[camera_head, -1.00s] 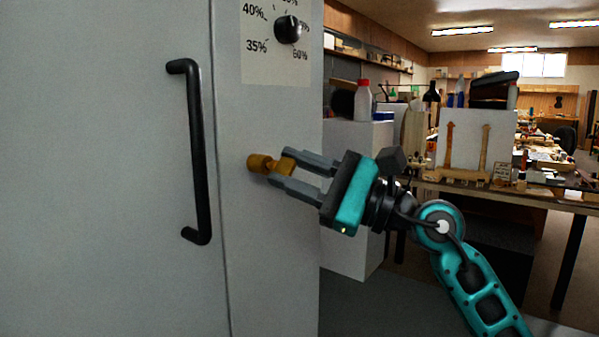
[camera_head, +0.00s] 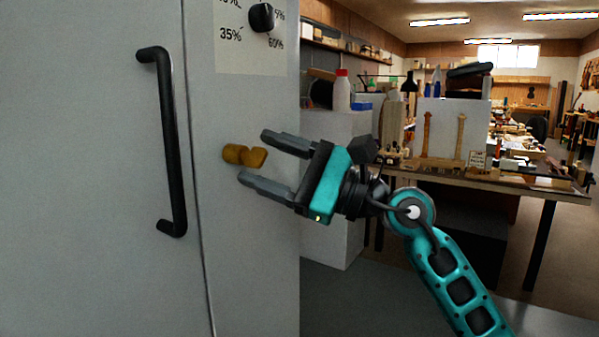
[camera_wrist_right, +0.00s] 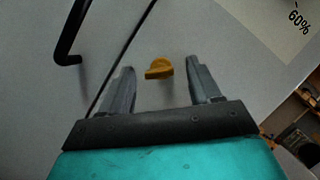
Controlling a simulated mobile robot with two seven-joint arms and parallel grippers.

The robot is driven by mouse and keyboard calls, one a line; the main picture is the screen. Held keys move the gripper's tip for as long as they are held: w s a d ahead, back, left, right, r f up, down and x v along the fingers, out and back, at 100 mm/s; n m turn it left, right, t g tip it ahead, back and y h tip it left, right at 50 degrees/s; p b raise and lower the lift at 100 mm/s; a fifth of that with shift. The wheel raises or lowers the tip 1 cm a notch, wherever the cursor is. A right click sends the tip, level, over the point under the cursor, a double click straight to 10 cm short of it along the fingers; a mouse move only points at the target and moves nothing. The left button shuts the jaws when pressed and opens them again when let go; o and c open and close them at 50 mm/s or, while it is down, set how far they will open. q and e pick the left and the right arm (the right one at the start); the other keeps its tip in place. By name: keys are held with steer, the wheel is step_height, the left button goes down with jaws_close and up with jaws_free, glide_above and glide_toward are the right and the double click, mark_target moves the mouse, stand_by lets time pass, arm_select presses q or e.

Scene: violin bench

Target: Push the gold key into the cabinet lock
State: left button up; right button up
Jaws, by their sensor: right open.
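The gold key (camera_head: 256,157) sits at the gold lock (camera_head: 233,153) on the grey cabinet's (camera_head: 245,225) front, to the right of the door seam. How deep the key is in the lock cannot be told. My right gripper (camera_head: 253,157) is open, its two fingers apart above and below the key, not visibly touching it. In the right wrist view, the key (camera_wrist_right: 159,68) shows beyond and between the open fingertips (camera_wrist_right: 163,80), with the lock mostly hidden behind it. My left gripper is not in view.
A black door handle (camera_head: 168,140) stands out left of the lock. A black dial (camera_head: 262,17) with percent marks is above it. To the right are a white block with a red-capped bottle (camera_head: 342,92) and a workbench (camera_head: 510,180) with violin parts.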

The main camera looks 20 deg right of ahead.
arm_select(q)
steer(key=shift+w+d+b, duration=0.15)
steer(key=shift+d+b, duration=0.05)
steer(key=shift+b, duration=0.25)
arm_select(e)
steer(key=v, duration=1.2)
steer(key=shift+d, duration=0.15)
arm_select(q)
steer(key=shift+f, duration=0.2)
arm_select(e)
steer(key=shift+s, duration=0.15)
